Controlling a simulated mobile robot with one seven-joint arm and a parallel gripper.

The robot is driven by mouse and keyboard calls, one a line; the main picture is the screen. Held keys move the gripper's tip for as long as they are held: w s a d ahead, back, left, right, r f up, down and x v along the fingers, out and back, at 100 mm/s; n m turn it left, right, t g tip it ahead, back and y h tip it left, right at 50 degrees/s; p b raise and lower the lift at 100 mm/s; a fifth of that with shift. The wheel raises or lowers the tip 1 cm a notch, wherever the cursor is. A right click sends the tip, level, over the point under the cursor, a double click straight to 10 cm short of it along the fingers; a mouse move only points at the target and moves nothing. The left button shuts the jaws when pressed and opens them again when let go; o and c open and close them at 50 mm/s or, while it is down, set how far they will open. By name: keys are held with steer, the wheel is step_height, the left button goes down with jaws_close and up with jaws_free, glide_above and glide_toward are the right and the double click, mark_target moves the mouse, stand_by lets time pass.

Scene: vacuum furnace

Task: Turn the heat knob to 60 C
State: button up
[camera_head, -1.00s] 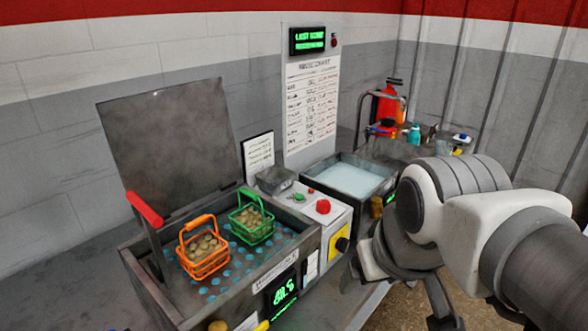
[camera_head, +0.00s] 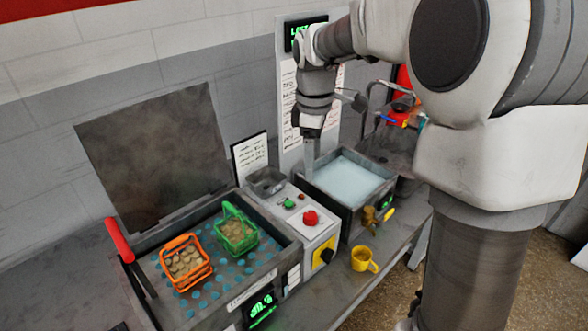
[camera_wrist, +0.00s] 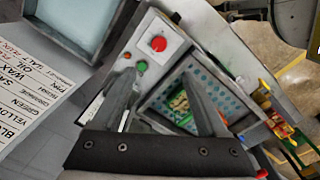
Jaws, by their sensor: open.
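A black knob (camera_head: 326,255) sits on a yellow plate on the front of the white control box (camera_head: 311,239); its setting is too small to read, and I cannot confirm its label. A green digital display (camera_head: 262,306) glows on the front of the left tank, its digits unclear. My gripper (camera_head: 309,160) points down behind the control box, above and apart from it. In the wrist view the gripper (camera_wrist: 160,82) has its two fingers spread with nothing held between them. I cannot make out the knob in the wrist view.
A red button (camera_head: 310,218) and green button (camera_head: 289,204) stand on the box top. The left tank (camera_head: 213,310) holds an orange basket (camera_head: 186,263) and a green basket (camera_head: 238,230). A water-filled bath (camera_head: 349,182) is at right. A yellow mug (camera_head: 364,259) stands in front.

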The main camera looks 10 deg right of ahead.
mark_target(310, 215)
steer(key=f, duration=1.1)
steer(key=w+f+p, duration=0.1)
steer(key=f, duration=0.5)
steer(key=shift+d+f, duration=0.15)
steer(key=shift+f, duration=0.1)
steer(key=shift+w, duration=0.1)
jaws_close()
